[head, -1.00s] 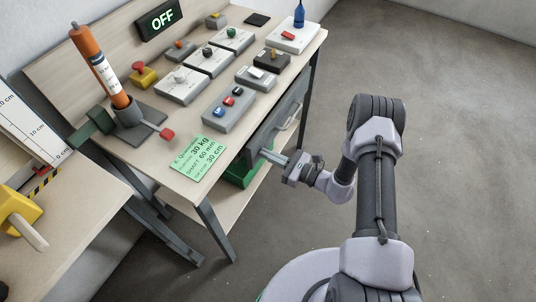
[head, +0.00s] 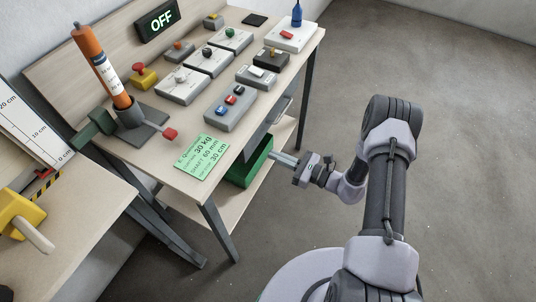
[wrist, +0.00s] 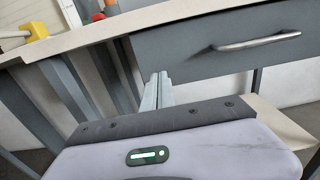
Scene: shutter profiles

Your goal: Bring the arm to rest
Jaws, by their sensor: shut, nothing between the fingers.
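My gripper (head: 273,156) is shut and empty. In the head view it is beside the workbench's front edge, below tabletop height, pointing left toward the bench. In the wrist view its closed fingers (wrist: 157,92) reach up in front of the grey drawer (wrist: 245,50). The drawer front has a metal bar handle (wrist: 257,42) and appears flush under the tabletop. The handle is right of the fingers in that view, and the fingers look apart from it. My arm is bent, with its elbow high on the right of the head view.
The workbench (head: 160,170) carries several switch boxes, an orange cylinder (head: 103,70) and a green label (head: 200,158). A green bin (head: 250,168) stands on the shelf below. A second table (head: 75,215) is at left. The floor on the right (head: 470,150) is clear.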

